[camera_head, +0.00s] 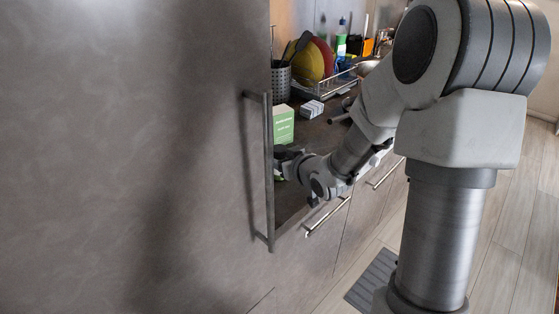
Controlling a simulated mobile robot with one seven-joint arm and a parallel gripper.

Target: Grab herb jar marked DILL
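No herb jar marked DILL can be made out in this view. My arm reaches from the right over the counter (290,201), and its end is beside the edge of the tall grey cabinet front. My gripper (283,160) is partly hidden behind the cabinet's long vertical handle (268,170). It is just below a green and white box (283,125) on the counter. The fingers are too small and covered to tell whether they are open or shut, or whether they hold anything.
The tall grey cabinet front (130,150) fills the left and blocks the view behind it. A utensil holder (281,84), a dish rack (325,86) with plates and a small striped box (312,108) stand farther back. Drawer handles (328,217) stick out below the counter.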

